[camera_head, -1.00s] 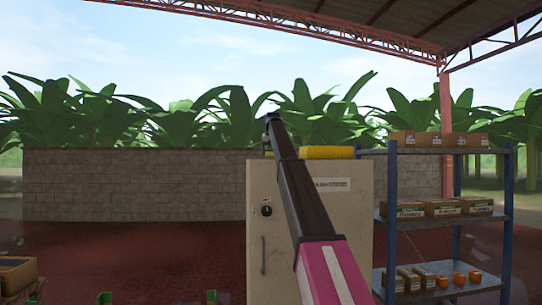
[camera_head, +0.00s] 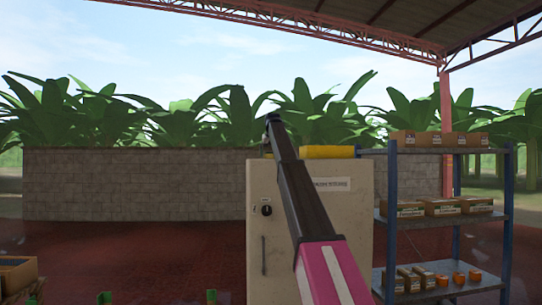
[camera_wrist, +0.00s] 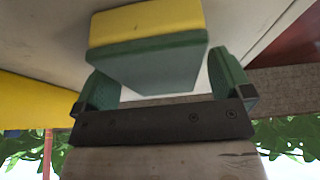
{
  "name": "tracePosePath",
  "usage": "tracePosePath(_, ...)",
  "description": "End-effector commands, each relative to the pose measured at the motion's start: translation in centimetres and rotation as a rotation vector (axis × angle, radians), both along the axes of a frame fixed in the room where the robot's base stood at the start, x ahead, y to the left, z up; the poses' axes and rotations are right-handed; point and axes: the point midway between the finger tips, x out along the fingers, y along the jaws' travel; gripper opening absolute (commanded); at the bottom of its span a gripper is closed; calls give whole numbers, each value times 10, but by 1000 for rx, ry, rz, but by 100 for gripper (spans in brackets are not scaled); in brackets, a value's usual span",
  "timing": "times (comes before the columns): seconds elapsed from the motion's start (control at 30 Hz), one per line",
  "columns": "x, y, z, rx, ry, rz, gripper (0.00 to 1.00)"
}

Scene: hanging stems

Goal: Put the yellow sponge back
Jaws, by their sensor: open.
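The sponge (camera_wrist: 145,25) has a yellow layer and a dark green layer, and shows in the wrist view against a pale surface that looks like the cabinet top. My gripper (camera_wrist: 164,72) is open, with one green-padded finger on each side of the sponge. A gap shows at the right finger; contact at the left finger is hard to tell. In the head view my arm reaches to the cabinet (camera_head: 350,215), and I cannot make out the sponge there.
A larger yellow object (camera_head: 327,152) lies on the cabinet top; a yellow surface also shows at the left in the wrist view (camera_wrist: 30,100). A blue-posted shelf (camera_head: 455,218) with boxes stands right of the cabinet. A block wall (camera_head: 130,185) is behind.

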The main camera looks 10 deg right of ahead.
Motion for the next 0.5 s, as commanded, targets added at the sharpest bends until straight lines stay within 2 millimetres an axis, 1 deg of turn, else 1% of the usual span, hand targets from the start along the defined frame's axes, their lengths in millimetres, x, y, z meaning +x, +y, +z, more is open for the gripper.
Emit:
tracePosePath(0.17,-8,0,20,0,-2,0,97)
tracePosePath(0.27,-14,0,36,0,-2,0,97)
tracePosePath(0.5,-32,0,81,0,-1,0,97)
